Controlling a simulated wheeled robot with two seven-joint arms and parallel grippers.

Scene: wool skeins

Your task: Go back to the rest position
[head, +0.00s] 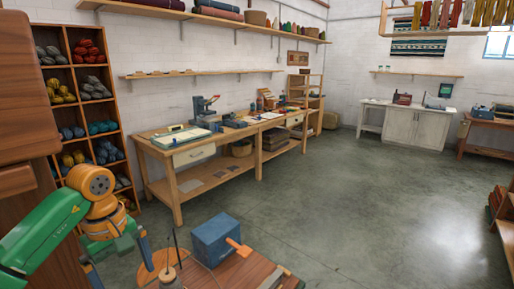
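My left arm comes in from the lower left, with a green link and an orange joint. My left gripper (122,272) points down at the bottom left. Its two blue-grey fingers are spread apart, and I see nothing held between them. The lower finger runs to the bottom edge of the picture. My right arm and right gripper are not in view.
A wooden surface (248,273) with a blue box (222,238) and an orange-handled tool (239,246) is close by, right of the gripper. A wool shelf (103,110) stands left. A long workbench (163,187) lines the wall. The grey floor (370,200) is clear.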

